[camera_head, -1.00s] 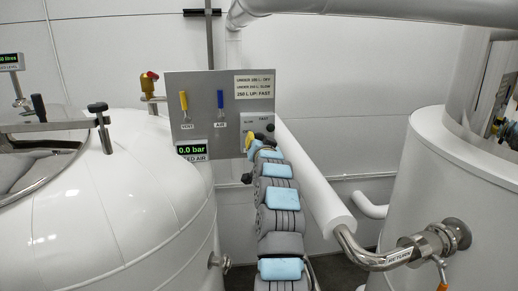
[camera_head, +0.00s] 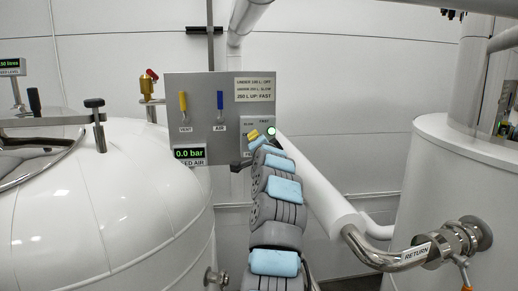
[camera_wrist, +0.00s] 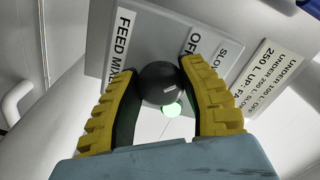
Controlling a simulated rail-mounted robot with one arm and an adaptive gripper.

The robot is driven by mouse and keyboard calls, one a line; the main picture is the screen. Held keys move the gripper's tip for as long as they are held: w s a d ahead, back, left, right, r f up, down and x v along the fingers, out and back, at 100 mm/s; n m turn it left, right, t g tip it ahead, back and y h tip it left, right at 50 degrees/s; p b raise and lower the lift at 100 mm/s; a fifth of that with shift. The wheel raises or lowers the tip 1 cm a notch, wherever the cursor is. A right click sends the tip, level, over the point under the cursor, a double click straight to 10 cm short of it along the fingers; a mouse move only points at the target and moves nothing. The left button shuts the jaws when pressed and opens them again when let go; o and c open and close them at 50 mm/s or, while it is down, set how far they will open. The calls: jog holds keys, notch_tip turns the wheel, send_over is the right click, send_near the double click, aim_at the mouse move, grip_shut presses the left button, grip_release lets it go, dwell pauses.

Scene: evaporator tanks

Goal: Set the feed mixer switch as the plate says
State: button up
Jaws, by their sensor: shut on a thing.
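The instruction plate (camera_head: 255,89) reads under 100 L off, under 250 L slow, 250 L up fast. The level display (camera_head: 11,67) at the left edge seems to end in "50 litres"; its leading part is unclear. The feed mixer switch panel (camera_head: 248,123) sits below the plate, marked slow and fast. Its round black knob (camera_wrist: 160,83) shows in the wrist view with a short white mark; I cannot tell which label it points at. My gripper (camera_head: 253,134) has its yellow fingers shut on the knob. A lamp (camera_head: 271,131) beside the switch glows pale green.
A grey board (camera_head: 201,102) carries a yellow vent lever (camera_head: 183,102), a blue air lever (camera_head: 220,100) and a 0.0 bar display (camera_head: 189,153). A white tank (camera_head: 110,215) stands left, another (camera_head: 440,165) right. A white pipe (camera_head: 315,190) runs close beside my arm.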

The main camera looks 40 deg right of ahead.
jog(key=shift+f, duration=0.15)
jog(key=o, duration=1.2)
jog(key=shift+s, duration=0.1)
jog(key=v, duration=1.1)
jog(key=shift+s+a, duration=0.3)
dwell(0.3)
